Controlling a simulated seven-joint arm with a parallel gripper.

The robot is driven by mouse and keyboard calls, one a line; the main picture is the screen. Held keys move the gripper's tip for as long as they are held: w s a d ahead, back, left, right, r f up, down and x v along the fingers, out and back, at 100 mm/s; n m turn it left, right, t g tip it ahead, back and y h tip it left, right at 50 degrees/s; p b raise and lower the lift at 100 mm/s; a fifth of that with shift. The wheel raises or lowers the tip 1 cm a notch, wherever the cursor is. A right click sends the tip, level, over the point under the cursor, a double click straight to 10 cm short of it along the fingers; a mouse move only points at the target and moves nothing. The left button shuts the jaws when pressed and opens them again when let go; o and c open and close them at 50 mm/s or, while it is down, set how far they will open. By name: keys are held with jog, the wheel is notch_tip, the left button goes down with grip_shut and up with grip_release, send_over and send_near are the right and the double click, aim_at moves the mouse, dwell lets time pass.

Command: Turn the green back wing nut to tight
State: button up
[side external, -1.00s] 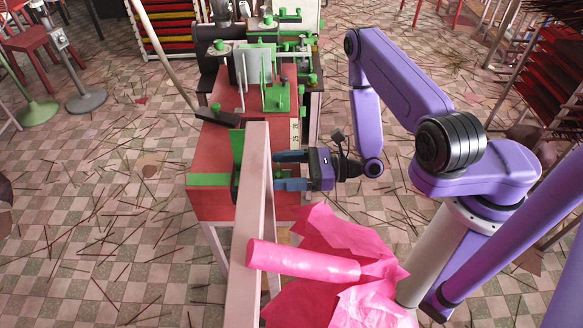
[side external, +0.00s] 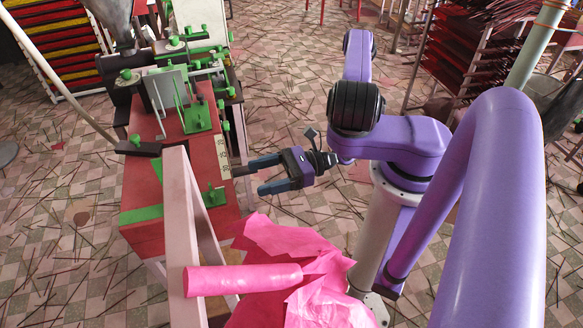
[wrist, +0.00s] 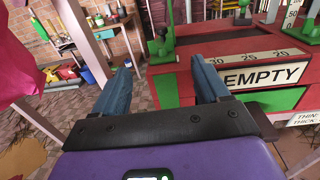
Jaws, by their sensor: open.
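The red extruder bench (side external: 150,185) carries several green fittings, and I cannot tell for sure which one is the back wing nut. Green knobs show on the machine at the back (side external: 175,41), and others sit on its right side (side external: 221,104). A green upright fitting (wrist: 160,47) stands at the bench's left end in the wrist view. My gripper (side external: 256,177) is open and empty, to the right of the bench, with its blue fingers pointing left. In the wrist view my gripper (wrist: 160,68) has its fingers wide apart with nothing between them.
A pale wooden beam (side external: 178,190) stands in front of the bench. A pink roll (side external: 245,279) and pink sheets (side external: 285,240) lie in the foreground. An EMPTY label (wrist: 262,76) is on the bench's side. Thin sticks are scattered on the tiled floor (side external: 65,215).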

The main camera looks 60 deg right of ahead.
jog(key=v, duration=0.6)
jog(key=shift+s, duration=0.2)
jog(key=shift+d, duration=0.15)
